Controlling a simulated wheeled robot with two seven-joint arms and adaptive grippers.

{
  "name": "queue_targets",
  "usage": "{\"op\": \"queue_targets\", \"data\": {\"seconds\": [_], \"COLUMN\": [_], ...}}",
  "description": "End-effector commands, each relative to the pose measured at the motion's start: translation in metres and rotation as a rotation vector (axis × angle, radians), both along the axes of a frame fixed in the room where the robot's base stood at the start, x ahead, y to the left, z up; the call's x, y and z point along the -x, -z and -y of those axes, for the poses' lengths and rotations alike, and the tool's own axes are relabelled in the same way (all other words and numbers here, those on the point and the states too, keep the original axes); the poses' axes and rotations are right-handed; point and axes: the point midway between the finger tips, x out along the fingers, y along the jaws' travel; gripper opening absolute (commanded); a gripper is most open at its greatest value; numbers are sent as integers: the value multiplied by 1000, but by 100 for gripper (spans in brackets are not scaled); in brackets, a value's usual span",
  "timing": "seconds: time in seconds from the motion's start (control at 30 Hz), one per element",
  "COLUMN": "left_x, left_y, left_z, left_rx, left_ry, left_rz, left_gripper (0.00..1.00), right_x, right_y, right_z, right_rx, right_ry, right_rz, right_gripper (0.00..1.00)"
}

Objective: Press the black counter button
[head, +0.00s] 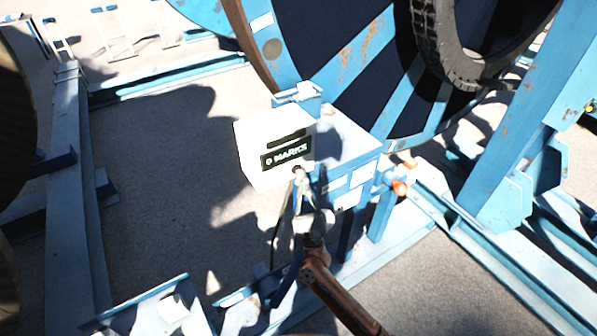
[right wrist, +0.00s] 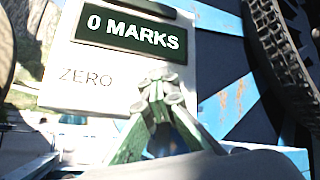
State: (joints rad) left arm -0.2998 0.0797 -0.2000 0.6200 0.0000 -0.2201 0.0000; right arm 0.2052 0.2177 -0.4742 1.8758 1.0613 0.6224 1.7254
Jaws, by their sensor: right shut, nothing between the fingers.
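The white counter box (head: 262,150) stands on the blue frame and has a dark display reading "0 MARKS" (head: 286,153). In the right wrist view the display (right wrist: 130,35) fills the top, with the printed word ZERO below it at left. A small dark spot that looks like the black button (head: 297,168) shows just under the display, at my fingertips. In the right wrist view the fingertips cover that place. My right gripper (head: 300,177) is shut and empty, its tips at the box's front face; it also shows in the right wrist view (right wrist: 160,88). I cannot tell whether they touch. My left gripper is not in view.
A large blue reel (head: 350,62) stands behind the box, with a black tyre (head: 447,50) at upper right. Blue frame beams (head: 95,190) run along the left and right. An orange knob (head: 400,188) sits right of the box. Bare floor (head: 165,190) lies left.

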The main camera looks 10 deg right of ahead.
Motion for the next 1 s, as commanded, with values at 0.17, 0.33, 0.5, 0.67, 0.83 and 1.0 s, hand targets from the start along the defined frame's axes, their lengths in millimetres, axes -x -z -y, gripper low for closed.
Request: {"op": "queue_targets", "data": {"seconds": [0.17, 0.33, 0.5, 0.67, 0.83, 1.0], "left_x": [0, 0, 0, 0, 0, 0], "left_y": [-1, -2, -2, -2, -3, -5], "left_z": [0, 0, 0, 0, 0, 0], "left_rx": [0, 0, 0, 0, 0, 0], "left_ry": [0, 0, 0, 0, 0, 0], "left_rz": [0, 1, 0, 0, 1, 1], "left_gripper": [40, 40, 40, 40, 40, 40], "right_x": [7, 16, 18, 18, 25, 41], "right_y": [1, 1, 1, 1, 1, 1], "right_z": [3, 6, 6, 6, 9, 15], "right_rx": [0, 0, 1, 1, 0, 1], "right_ry": [0, 0, -1, -1, 0, 0], "right_rz": [-1, -1, 0, 0, -1, -1], "right_gripper": [0, 0, 0, 0, 0, 0]}}
